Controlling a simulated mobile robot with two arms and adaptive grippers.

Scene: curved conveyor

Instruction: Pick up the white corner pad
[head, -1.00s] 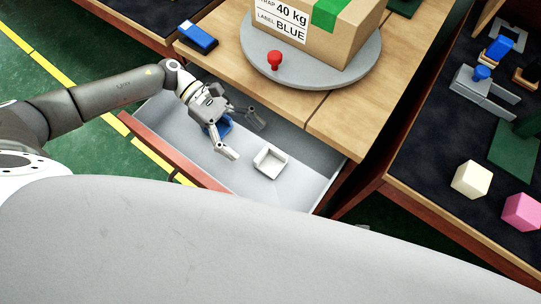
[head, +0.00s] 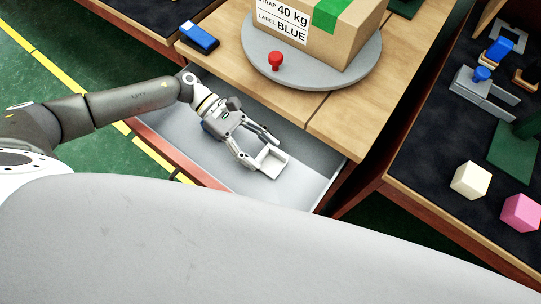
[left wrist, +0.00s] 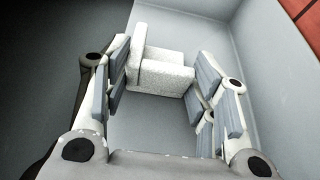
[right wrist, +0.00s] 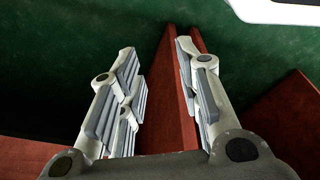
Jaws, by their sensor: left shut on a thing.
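The white corner pad (head: 271,162) lies in the open grey drawer, toward its right end. My left gripper (head: 261,154) reaches down into the drawer with a finger on each side of the pad. In the left wrist view the pad (left wrist: 163,75) spans the gap between the fingers of that gripper (left wrist: 163,70), which are shut on it. I cannot tell any gap between the pad and the drawer floor. My right gripper (right wrist: 158,62) shows only in the right wrist view; its fingers are apart with nothing between them.
The drawer's red-brown front (head: 180,160) and grey walls surround the pad. A blue item in the drawer is mostly hidden by my left gripper. Above are the wooden tabletop (head: 225,65), a grey turntable (head: 330,80) with a carton (head: 330,45), and a red knob (head: 276,60).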

